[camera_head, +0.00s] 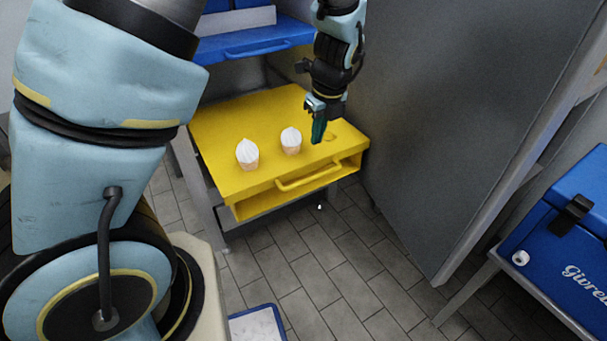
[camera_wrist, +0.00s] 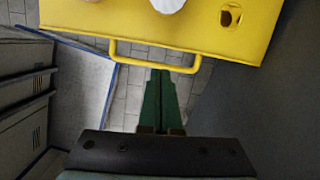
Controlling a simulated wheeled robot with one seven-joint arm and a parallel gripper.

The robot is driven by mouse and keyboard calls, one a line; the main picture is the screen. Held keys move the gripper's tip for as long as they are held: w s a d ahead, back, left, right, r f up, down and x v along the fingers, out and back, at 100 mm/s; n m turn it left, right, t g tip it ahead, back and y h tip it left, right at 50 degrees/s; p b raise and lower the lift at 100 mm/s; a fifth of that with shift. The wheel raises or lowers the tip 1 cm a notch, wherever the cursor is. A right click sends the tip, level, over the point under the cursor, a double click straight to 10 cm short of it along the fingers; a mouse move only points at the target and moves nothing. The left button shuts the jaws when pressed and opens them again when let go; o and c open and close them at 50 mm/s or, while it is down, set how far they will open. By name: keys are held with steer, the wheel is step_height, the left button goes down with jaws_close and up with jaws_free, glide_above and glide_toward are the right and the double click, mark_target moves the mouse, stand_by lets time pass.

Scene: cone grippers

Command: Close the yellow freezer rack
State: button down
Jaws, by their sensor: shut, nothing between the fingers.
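The yellow freezer rack (camera_head: 222,130) is pulled out from the freezer, with a yellow handle (camera_head: 308,178) along its front edge. In the wrist view its top (camera_wrist: 110,20) fills the upper part, and the handle (camera_wrist: 155,55) shows just beyond my fingertips. Two white-topped cups (camera_head: 247,153) (camera_head: 291,140) stand on the rack. My gripper (camera_head: 318,136) is shut and empty, pointing down over the right part of the rack in the head view. Its green fingers (camera_wrist: 160,85) are together in the wrist view. I cannot tell whether they touch the rack.
A blue rack (camera_head: 245,45) sits above the yellow one. A large grey panel (camera_head: 440,110) stands close on the right. A blue box (camera_head: 570,240) rests on a stand at far right. The tiled floor (camera_head: 330,270) in front is mostly clear.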

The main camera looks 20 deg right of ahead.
mark_target(274, 127)
steer(key=shift+m, duration=0.5)
steer(key=x, duration=1)
steer(key=shift+s+d+f+b, duration=0.15)
steer(key=shift+d+f+b, duration=0.1)
steer(key=shift+f+b, duration=0.05)
steer(key=w+a, duration=0.1)
steer(key=w, duration=0.6)
steer(key=w+a+p, duration=0.1)
steer(key=w+a, duration=0.1)
steer(key=w, duration=0.6)
steer(key=w+a+p, duration=0.1)
steer(key=w, duration=0.6)
steer(key=shift+w+a, duration=0.2)
steer(key=shift+w, duration=0.2)
